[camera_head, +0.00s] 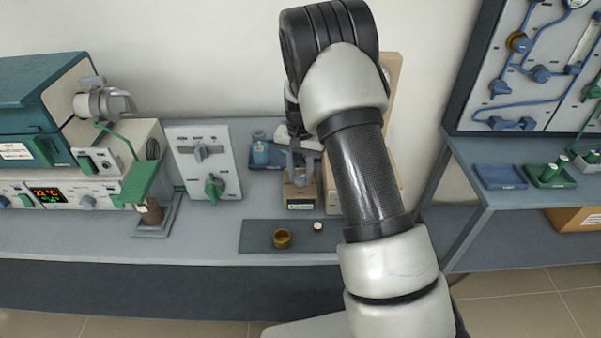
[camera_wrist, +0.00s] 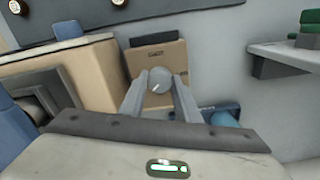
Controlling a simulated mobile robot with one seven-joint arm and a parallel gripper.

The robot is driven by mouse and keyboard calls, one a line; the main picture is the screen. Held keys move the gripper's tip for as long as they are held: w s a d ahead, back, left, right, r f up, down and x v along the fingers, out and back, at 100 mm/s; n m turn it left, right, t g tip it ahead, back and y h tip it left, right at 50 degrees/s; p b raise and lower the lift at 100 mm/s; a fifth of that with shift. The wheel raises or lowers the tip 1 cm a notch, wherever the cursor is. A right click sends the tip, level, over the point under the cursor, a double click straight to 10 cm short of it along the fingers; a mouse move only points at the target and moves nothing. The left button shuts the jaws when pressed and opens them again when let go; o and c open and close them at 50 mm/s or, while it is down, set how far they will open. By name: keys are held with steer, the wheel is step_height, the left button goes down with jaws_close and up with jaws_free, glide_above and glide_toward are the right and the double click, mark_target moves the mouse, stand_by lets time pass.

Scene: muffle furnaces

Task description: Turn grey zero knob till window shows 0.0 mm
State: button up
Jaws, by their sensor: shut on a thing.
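The grey zero knob (camera_wrist: 160,80), round with a pale pointer line, sits on a small tan box (camera_wrist: 178,60) in the wrist view. My gripper (camera_wrist: 159,84) is shut on the knob, with one finger on each side of it. In the head view my gripper (camera_head: 300,162) reaches down to the tan box (camera_head: 300,193) on the bench, and the fingers and arm hide the knob there. A small dark label with tiny letters is on the box in the wrist view, too blurred to read. No window reading can be made out in either view.
A dark mat (camera_head: 255,243) in front holds a brass pot (camera_head: 282,239) and a small pale-topped piece (camera_head: 318,226). A furnace (camera_head: 90,150) stands farther left.

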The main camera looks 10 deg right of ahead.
mark_target(300, 177)
steer(key=shift+m, duration=0.9)
steer(key=o, duration=1)
steer(key=shift+o, duration=0.2)
step_height(300, 177, up, 18)
steer(key=p, duration=0.2)
steer(key=shift+f, duration=0.25)
steer(key=shift+r, duration=0.1)
